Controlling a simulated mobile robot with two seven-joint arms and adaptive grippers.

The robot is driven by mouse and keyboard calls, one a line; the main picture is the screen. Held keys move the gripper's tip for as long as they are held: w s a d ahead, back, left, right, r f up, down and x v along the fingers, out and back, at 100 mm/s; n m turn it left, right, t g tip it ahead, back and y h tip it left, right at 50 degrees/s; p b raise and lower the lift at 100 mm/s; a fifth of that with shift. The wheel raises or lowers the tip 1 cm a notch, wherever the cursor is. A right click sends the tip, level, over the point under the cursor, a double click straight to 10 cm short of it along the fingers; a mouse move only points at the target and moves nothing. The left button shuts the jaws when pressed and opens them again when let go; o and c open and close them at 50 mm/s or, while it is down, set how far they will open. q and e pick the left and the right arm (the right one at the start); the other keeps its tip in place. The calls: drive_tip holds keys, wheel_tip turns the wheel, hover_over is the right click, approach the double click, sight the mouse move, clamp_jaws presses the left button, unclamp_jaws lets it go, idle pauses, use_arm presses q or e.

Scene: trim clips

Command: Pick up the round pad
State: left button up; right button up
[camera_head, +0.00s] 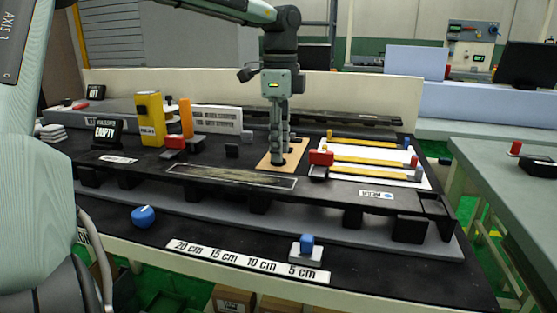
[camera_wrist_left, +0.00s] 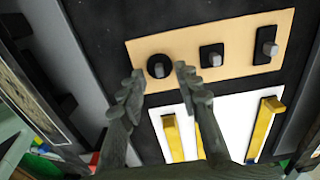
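The round pad (camera_wrist_left: 159,67) is a black disc with a grey peg on top, on a tan board (camera_wrist_left: 215,28). In the left wrist view it is the leftmost of three black pads. My left gripper (camera_wrist_left: 161,80) points down at it, with its two fingertips apart and the pad showing between and just beyond them. I see no grip on it. In the head view the left gripper (camera_head: 278,158) is over the tan board (camera_head: 298,153) and hides most of the pads. My right gripper is not in view.
A white panel with yellow strips (camera_head: 375,160) lies close by on the right. A red block (camera_head: 321,157) is near the gripper. A yellow box (camera_head: 150,118) and a white sign (camera_head: 217,119) stand at left.

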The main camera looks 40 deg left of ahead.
use_arm(q)
drive_tip(key=shift+f, duration=0.4)
clamp_jaws()
drive_tip(key=shift+r, duration=0.1)
drive_tip(key=shift+r, duration=0.6)
wheel_tip(320, 180, up, 3)
drive_tip(key=shift+f, duration=0.15)
drive_tip(key=s+a+r, duration=0.1)
drive_tip(key=s+r, duration=0.2)
drive_tip(key=s, duration=0.2)
drive_tip(key=s+a+r+b, duration=0.1)
drive_tip(key=s+a+r, duration=0.1)
drive_tip(key=s+r, duration=0.2)
drive_tip(key=shift+s, duration=1.2)
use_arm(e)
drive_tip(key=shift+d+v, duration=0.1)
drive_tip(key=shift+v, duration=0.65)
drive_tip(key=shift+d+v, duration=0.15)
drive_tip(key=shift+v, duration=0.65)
